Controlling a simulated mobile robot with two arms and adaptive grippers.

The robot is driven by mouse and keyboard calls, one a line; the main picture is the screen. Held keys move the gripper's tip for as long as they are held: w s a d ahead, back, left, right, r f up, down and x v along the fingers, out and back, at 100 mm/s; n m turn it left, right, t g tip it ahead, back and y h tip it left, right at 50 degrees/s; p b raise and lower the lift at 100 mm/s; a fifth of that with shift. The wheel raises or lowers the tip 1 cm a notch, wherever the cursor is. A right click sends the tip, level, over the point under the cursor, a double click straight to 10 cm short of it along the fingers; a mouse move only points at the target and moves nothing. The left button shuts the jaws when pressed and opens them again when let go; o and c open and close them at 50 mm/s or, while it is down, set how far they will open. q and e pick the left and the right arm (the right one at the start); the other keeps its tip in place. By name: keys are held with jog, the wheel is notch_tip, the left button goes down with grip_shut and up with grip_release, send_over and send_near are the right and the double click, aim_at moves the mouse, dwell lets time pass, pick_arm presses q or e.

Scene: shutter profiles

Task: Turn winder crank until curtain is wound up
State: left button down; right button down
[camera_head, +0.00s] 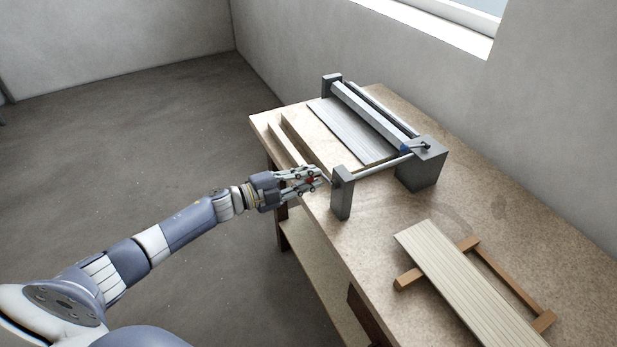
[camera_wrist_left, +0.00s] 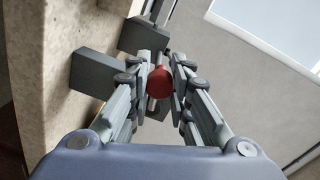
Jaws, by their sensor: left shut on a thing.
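The winder stands on the workbench with a hex-shaped roller (camera_head: 370,108) between two dark end blocks. The curtain (camera_head: 350,132), a grey slatted sheet, lies flat beside the roller and reaches up to it. A rod (camera_head: 382,167) runs from the right-hand block to a grey post (camera_head: 342,195) at the bench's near edge. The crank's red knob (camera_wrist_left: 160,82) sits between the fingers of my left gripper (camera_head: 318,178). The fingers are shut on it, just left of the post. My right gripper is out of view.
The wooden workbench (camera_head: 510,205) runs along the wall below a window. A pale slatted panel (camera_head: 455,280) lies on a brown wooden frame (camera_head: 510,283) at the right. Open floor (camera_head: 150,140) lies left of the bench.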

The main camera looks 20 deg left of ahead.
pick_arm(q)
jog(key=shift+s+d+f, duration=0.1)
jog(key=shift+s+f, duration=0.05)
jog(key=shift+f, duration=0.15)
jog(key=c, duration=1.6)
grip_release()
jog(key=shift+c, duration=0.2)
jog(key=shift+o, duration=1.1)
jog(key=shift+r, duration=0.25)
jog(key=v, duration=1.2)
